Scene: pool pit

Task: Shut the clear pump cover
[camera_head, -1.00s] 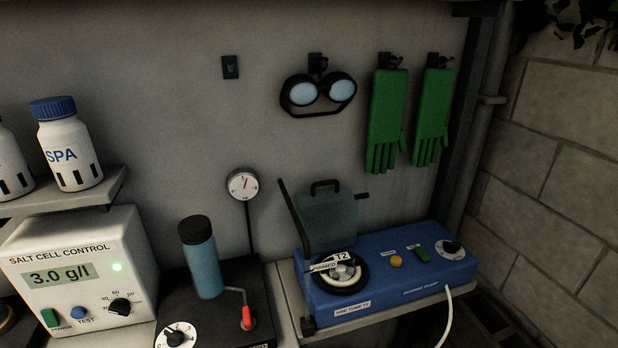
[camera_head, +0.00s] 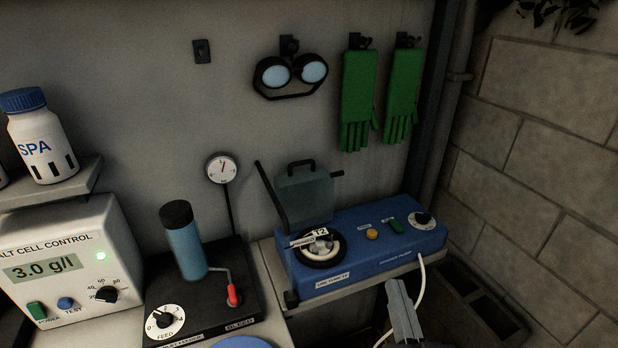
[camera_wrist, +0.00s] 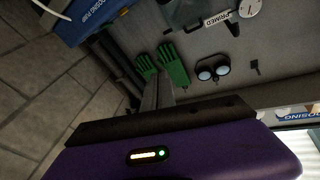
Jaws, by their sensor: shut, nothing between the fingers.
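The clear pump cover (camera_head: 304,200) stands raised and upright at the back left of the blue dosing pump (camera_head: 372,236), with a dark handle on its upper edge. The round pump head (camera_head: 318,248) in front of it is uncovered. In the wrist view, part of the cover (camera_wrist: 186,14) shows at the top edge, and a corner of the blue pump (camera_wrist: 88,22) at the upper left. My gripper (camera_head: 397,285) is shut and empty, in front of the pump's right half and apart from the cover. Its fingers also show in the wrist view (camera_wrist: 158,88).
A black feed unit (camera_head: 205,300) with a blue cylinder and a red-tipped lever stands left of the pump. A gauge (camera_head: 221,168) rises behind it. Goggles (camera_head: 290,76) and green gloves (camera_head: 358,98) hang on the wall above. A white hose (camera_head: 420,285) runs down near my gripper.

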